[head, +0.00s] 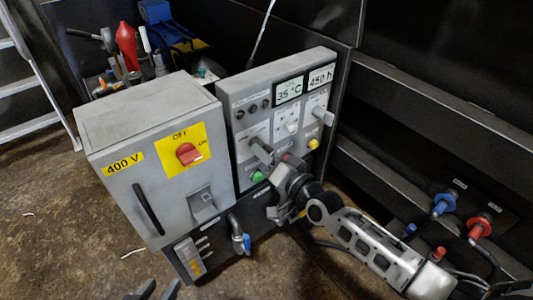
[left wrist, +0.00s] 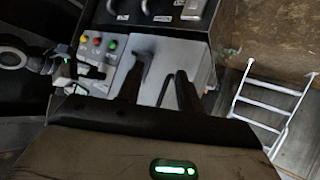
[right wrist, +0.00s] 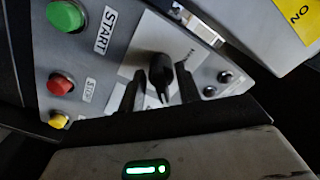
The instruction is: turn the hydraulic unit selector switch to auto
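The hydraulic unit selector switch appears as a black knob (right wrist: 160,72) on a pale plate in the right wrist view. My right gripper (right wrist: 158,95) is open, with one finger on each side of the knob; contact cannot be told. In the head view my right gripper (head: 270,160) is at the lower left of the grey control panel (head: 240,93) and largely hides the knob. The plate's position labels are not readable. My left gripper (head: 155,291) is at the bottom edge of the head view. In the left wrist view its fingers (left wrist: 160,82) are apart and empty.
Green START (right wrist: 66,16), red (right wrist: 60,83) and yellow (right wrist: 58,121) buttons sit beside the selector. A grey 400 V cabinet (head: 115,205) with a red rotary switch (head: 188,154) stands left of the panel. A blue-handled valve (head: 246,243) is below. A ladder (head: 32,85) stands far left.

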